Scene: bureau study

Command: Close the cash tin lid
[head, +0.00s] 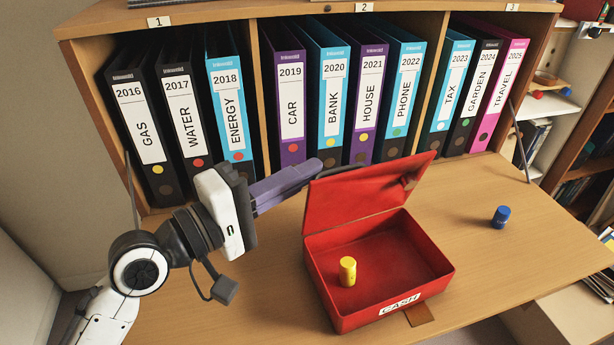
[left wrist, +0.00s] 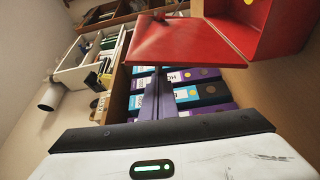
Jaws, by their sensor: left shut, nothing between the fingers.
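The red cash tin (head: 345,323) stands on the desk with its lid (head: 365,190) raised and leaning back toward the binders. A "CASH" label is on its front. A small yellow cylinder (head: 348,271) stands inside. My left gripper (head: 312,168) is shut and empty, its purple fingers reaching behind the lid's upper left corner. I cannot tell whether they touch it. In the left wrist view the fingers (left wrist: 163,92) point toward the lid (left wrist: 185,38), with the tin body (left wrist: 280,25) at upper right. My right gripper is not in view.
A row of labelled binders (head: 290,105) fills the numbered compartments behind the tin, close to my left gripper. A small blue cylinder (head: 501,217) stands on the desk (head: 475,255) to the right of the tin. The desk around that cylinder is clear.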

